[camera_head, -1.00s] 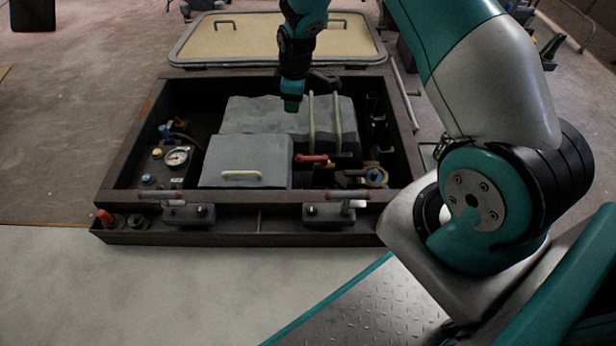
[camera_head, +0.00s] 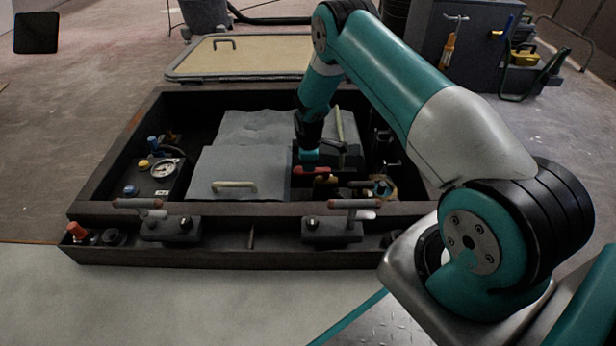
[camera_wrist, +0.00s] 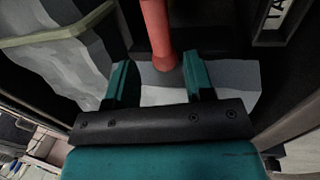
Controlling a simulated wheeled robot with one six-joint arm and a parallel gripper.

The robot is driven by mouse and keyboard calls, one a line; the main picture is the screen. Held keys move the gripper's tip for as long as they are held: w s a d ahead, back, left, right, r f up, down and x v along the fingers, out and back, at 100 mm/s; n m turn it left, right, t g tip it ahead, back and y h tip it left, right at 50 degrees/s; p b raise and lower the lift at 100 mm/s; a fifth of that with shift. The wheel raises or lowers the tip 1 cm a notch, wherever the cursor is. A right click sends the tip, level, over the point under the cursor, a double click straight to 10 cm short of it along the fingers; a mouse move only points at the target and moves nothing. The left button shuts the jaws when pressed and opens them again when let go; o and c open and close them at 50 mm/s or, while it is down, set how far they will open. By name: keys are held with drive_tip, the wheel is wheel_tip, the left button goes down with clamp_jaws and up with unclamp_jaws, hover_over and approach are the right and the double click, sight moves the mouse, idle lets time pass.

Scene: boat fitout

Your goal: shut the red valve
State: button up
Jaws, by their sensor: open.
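The red valve's handle (camera_head: 311,170) is a short red bar inside the dark open box, right of the grey covers. It also shows in the wrist view (camera_wrist: 157,32) as a red rod whose near end lies in line with the gap between my fingertips. My gripper (camera_head: 309,157) is low over the handle in the head view. In the wrist view its two teal fingers (camera_wrist: 158,62) are apart, with nothing clamped. I cannot tell whether the rod end is between the fingers or just beyond them. The handle's mount is partly hidden.
The box rim (camera_head: 250,209) runs along the front, with clamp handles (camera_head: 355,204) on it. Brass fittings (camera_head: 382,188) sit right of the handle. A gauge (camera_head: 163,169) is at the left. A red cap (camera_head: 77,231) stands front left.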

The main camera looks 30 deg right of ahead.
drive_tip(key=f, duration=0.1)
drive_tip(key=f+b, duration=0.1)
drive_tip(key=f, duration=0.1)
drive_tip(key=f+b, duration=0.1)
drive_tip(key=f, duration=0.1)
drive_tip(key=shift+w+d, duration=0.3)
drive_tip(key=shift+w, duration=0.1)
clamp_jaws()
drive_tip(key=shift+a, duration=0.2)
drive_tip(key=shift+d, duration=0.1)
